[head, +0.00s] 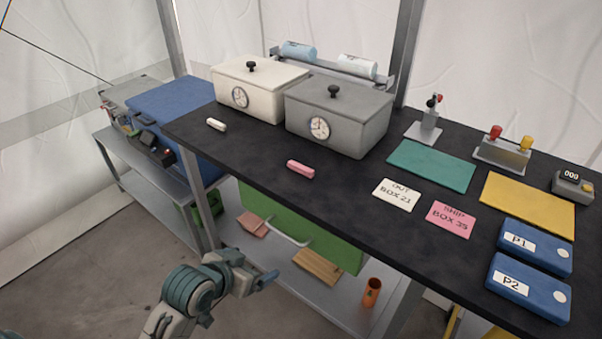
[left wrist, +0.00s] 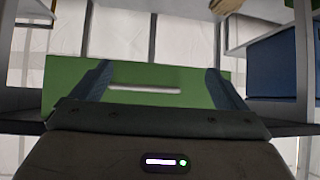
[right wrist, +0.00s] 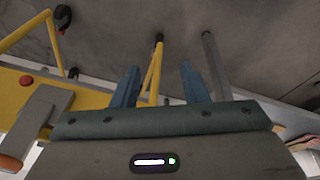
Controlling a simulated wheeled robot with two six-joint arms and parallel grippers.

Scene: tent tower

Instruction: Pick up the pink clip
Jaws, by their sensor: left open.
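The pink clip (head: 300,169) lies flat on the dark worktop, in front of the grey lidded box and near the front edge. My left gripper (head: 268,279) is open and empty. It is in front of the bench and below the worktop, well away from the clip. In the left wrist view its two fingers (left wrist: 160,85) stand wide apart before the green drawer. My right gripper shows only in the right wrist view (right wrist: 160,85). Its fingers are apart with nothing between them. The clip is in neither wrist view.
A white clip (head: 216,125) lies left of the pink one. The white box (head: 262,88) and grey box (head: 340,117) stand behind. Cards (head: 396,195), a green mat (head: 431,165) and blue cases (head: 528,288) are to the right. The green drawer (head: 300,231) sits under the worktop.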

